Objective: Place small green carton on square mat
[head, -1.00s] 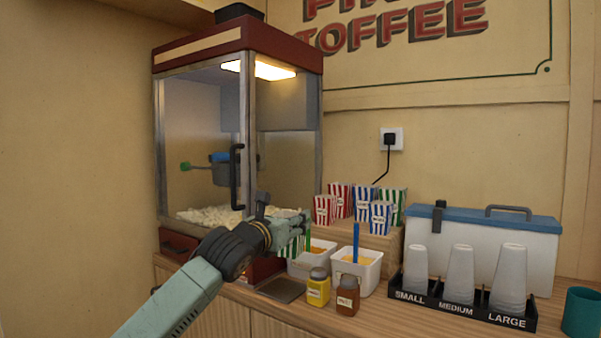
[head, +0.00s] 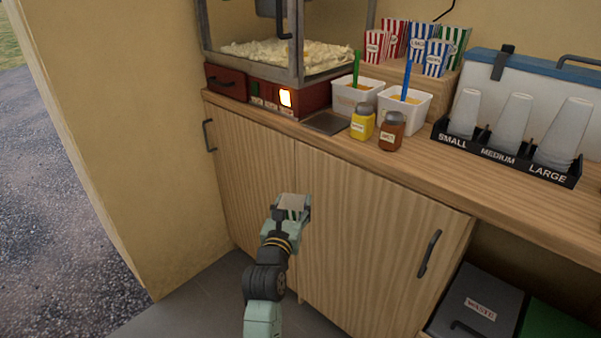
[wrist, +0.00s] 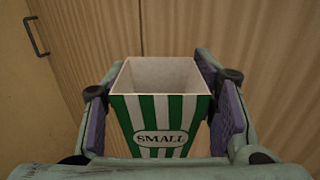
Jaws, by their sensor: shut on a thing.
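The small green carton (wrist: 160,112) has green and white stripes and a "SMALL" label. It is upright with its mouth open, and the part of its inside that I see looks empty. My gripper (wrist: 163,120) is shut on it, with one purple-padded finger on each side. In the head view my gripper (head: 290,208) is low in front of the wooden cabinet doors, below the counter top. A flat grey square (head: 326,122), seemingly the square mat, lies bare on the counter in front of the popcorn machine.
A yellow jar (head: 362,124) and a brown jar (head: 391,131) stand just right of the square, with two white tubs (head: 405,108) behind. Striped cartons (head: 423,50) stand on a wooden riser. A cup rack (head: 505,153) is further right. The counter's front edge lies above my gripper.

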